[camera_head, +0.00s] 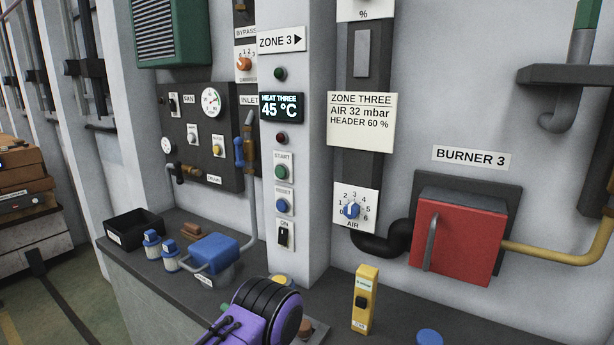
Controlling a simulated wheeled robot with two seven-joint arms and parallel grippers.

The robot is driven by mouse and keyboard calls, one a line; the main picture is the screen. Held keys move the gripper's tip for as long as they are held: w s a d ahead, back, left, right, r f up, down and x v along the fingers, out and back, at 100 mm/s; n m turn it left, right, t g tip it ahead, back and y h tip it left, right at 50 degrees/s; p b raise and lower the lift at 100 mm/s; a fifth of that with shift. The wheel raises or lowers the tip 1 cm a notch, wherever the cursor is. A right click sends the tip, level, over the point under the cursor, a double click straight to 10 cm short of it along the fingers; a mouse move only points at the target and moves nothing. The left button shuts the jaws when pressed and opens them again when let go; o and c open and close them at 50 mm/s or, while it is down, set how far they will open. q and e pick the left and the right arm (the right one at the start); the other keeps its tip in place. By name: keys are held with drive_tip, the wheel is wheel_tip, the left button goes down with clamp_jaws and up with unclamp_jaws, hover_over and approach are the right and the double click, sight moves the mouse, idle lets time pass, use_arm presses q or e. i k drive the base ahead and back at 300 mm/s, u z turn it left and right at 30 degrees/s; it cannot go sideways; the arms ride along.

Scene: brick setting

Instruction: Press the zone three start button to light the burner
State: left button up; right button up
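The zone three start button (281,172) is a round green button under a START label on the pale column below the ZONE 3 sign (280,41). Nothing covers it. A blue reset button (281,206) and a black switch (284,236) marked ON sit below it. Above it are a dark red lamp (281,138), a display (282,107) reading HEAT THREE 45 °C and a dark green lamp (280,74). Burner 3 (458,242) is a closed red-fronted box on the right wall; no flame shows. Neither gripper is in view.
A purple and black ribbed body (262,312) rises at the bottom centre, below the column. The air knob (351,211) is right of the column.

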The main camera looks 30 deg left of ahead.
sight(280, 171)
drive_tip(key=u, duration=1.15)
